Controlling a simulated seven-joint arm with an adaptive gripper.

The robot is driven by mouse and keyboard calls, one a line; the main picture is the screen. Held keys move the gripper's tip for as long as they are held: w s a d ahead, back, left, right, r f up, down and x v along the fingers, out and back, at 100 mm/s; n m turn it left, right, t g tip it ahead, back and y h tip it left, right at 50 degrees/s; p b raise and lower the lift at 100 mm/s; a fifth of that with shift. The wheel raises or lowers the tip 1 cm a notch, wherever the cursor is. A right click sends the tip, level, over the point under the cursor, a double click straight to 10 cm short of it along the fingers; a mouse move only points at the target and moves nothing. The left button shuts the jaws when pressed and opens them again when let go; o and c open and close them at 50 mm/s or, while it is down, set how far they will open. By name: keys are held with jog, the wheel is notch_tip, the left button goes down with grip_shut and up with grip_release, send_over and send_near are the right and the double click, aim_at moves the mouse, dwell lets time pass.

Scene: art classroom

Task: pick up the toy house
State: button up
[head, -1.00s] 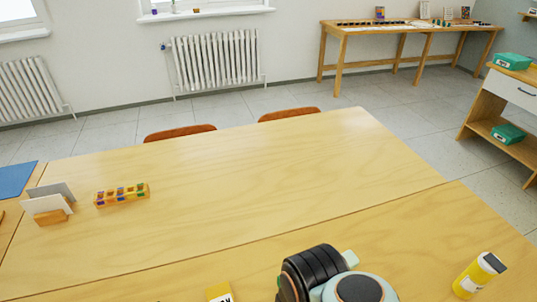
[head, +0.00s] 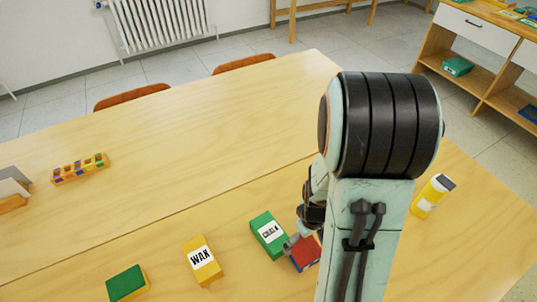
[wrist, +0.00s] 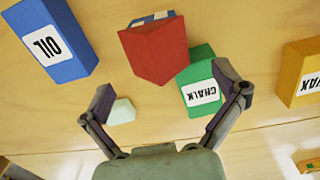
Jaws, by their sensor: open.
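The toy house (wrist: 158,50) has a red roof and a strip of blue and white at its far edge in the wrist view. In the head view the toy house (head: 305,252) is partly hidden by my gripper and arm. My gripper (wrist: 164,80) is open, its two fingers spread above the table. The toy house is ahead of the fingertips, roughly centred between them, with nothing held.
A green chalk box (wrist: 202,88) stands close beside the toy house, near the right finger. A blue oil box (wrist: 52,38) is to the left. A small pale green block (wrist: 122,111) lies near the left finger.

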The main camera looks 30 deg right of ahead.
aim_at(306, 254)
jog(key=shift+s+d+f, duration=0.15)
jog(key=shift+s+f, duration=0.2)
jog(key=shift+f, duration=3.25)
jog(key=shift+w, duration=0.1)
jog(key=c, duration=1.1)
